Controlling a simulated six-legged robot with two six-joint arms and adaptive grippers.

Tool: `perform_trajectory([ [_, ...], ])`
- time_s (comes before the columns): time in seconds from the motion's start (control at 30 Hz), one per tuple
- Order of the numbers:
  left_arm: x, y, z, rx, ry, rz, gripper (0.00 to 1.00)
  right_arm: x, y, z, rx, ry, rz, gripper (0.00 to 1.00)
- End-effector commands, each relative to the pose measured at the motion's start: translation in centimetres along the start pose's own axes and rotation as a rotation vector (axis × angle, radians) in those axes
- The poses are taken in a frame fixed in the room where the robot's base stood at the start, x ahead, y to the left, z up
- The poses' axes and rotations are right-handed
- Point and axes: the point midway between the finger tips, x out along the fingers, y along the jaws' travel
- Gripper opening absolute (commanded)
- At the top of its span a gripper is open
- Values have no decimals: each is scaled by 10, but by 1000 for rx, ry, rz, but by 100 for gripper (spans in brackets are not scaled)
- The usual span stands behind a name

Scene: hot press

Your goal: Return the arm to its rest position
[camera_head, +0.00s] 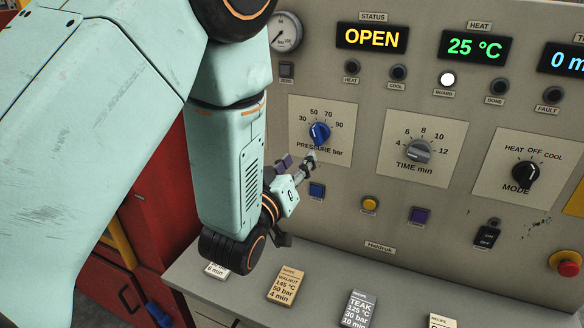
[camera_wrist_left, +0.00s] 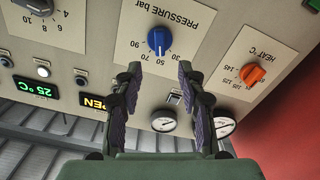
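My left arm (camera_head: 235,165) comes in from the left in the head view and hangs in front of the control panel. My left gripper (camera_head: 297,164) is just below the blue pressure knob (camera_head: 319,133), near the panel. In the left wrist view the two fingers of the gripper (camera_wrist_left: 158,68) are spread apart with nothing between them. The blue knob (camera_wrist_left: 159,41) shows beyond the fingertips, apart from them. Its pointer faces the scale numbers; the exact value is hard to read. My right gripper is out of view.
The panel has a time knob (camera_head: 419,151), a mode knob (camera_head: 526,173), small buttons and a red stop button (camera_head: 566,263). The status display (camera_head: 372,37) reads OPEN and the heat display (camera_head: 475,46) 25 °C. Recipe cards (camera_head: 287,287) lie on the grey ledge below.

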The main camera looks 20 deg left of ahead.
Motion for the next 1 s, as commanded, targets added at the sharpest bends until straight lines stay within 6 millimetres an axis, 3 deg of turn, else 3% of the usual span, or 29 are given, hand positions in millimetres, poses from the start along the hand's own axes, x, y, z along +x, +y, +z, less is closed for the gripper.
perform_trajectory([
  [0.2,-17,0,0,0,0,1,40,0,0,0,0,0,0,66],
  [0.77,-18,-2,4,29,-20,-9,40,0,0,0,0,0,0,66],
  [0.9,-25,-18,39,134,-184,-67,40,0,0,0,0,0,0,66],
  [0.97,-36,-34,71,185,-308,-105,40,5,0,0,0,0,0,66],
  [1.0,-47,-45,97,212,-392,-126,40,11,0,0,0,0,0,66],
])
